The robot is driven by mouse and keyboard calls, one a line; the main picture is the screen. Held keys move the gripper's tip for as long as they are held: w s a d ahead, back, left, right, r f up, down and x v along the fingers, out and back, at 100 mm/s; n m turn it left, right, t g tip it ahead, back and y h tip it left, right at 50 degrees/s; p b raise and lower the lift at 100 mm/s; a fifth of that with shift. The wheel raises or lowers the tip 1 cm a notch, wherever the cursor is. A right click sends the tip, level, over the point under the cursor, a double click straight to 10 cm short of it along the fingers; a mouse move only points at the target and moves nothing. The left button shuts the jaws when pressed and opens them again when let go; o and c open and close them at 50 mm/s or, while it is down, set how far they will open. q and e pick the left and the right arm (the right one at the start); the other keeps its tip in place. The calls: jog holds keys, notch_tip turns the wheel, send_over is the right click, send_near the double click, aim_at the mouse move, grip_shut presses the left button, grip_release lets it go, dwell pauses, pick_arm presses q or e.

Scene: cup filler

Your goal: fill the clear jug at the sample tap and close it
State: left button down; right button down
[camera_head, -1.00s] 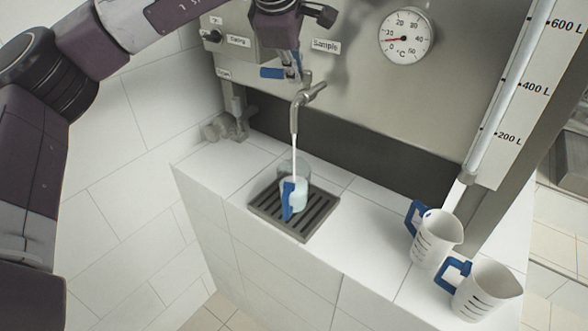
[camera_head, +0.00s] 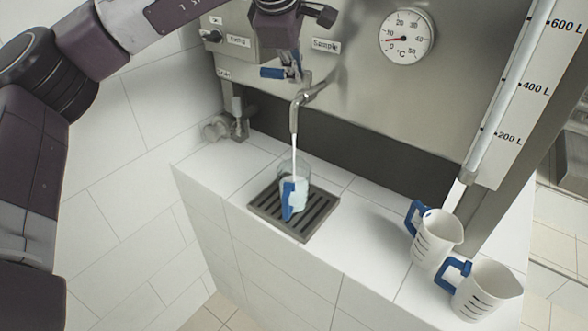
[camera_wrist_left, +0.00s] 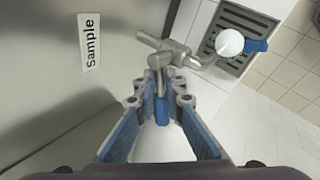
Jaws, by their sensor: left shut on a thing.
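The clear jug (camera_head: 302,182) with a blue handle (camera_head: 289,202) stands upright on the drain grate under the sample tap (camera_head: 297,108). A stream runs from the spout into it, and pale liquid fills its lower part. In the left wrist view the jug (camera_wrist_left: 229,43) shows from above. My left gripper (camera_head: 294,72) is at the tap, above the spout. In the left wrist view the gripper (camera_wrist_left: 161,84) is shut on the tap's blue lever (camera_wrist_left: 162,110); the fingers partly hide it. My right gripper is not in view.
The drain grate (camera_head: 265,208) sits in the white tiled ledge (camera_head: 365,215). Two white jugs (camera_head: 436,240) (camera_head: 488,291) with blue handles stand at its right end. A steel panel behind carries a dial (camera_head: 405,37) and the Sample label (camera_head: 326,46). A level tube (camera_head: 508,90) stands at right.

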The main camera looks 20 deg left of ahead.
pick_arm(q)
jog(key=m+h+p, duration=0.2)
jog(key=m, duration=0.1)
jog(key=shift+w+a+r+p, duration=0.1)
jog(key=shift+w+a+p, duration=0.05)
jog(key=shift+w+p, duration=0.2)
jog(key=shift+m, duration=0.3)
